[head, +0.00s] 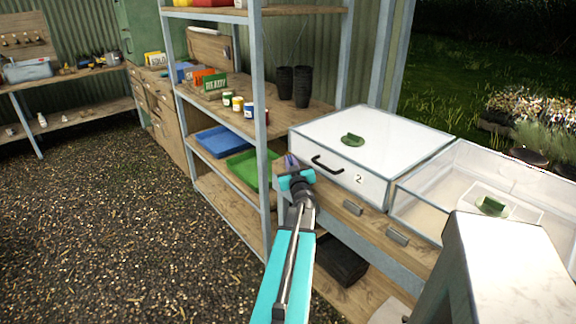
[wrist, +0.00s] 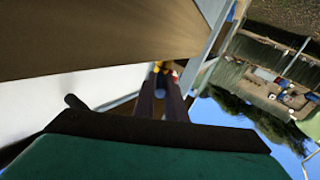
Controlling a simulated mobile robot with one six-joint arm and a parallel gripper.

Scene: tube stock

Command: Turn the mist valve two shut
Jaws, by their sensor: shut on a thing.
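The white box marked 2 (head: 359,179) stands on the wooden bench, with a black handle (head: 327,165) on its front and a green piece on its lid. My gripper (head: 290,162) is at the left front corner of this box, close to its side. In the wrist view, my gripper's two dark fingers (wrist: 160,98) are close together, with a small blue part (wrist: 160,86) between their tips. The mist valve two is mostly hidden by the fingers, so I cannot tell how far it is turned.
A clear-walled box (head: 470,190) stands right of the white box. Left of my gripper is a metal-framed shelf with small jars (head: 238,104), black pots (head: 302,86), a blue tray (head: 220,141) and a green tray (head: 245,168). The gravel floor at the left is clear.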

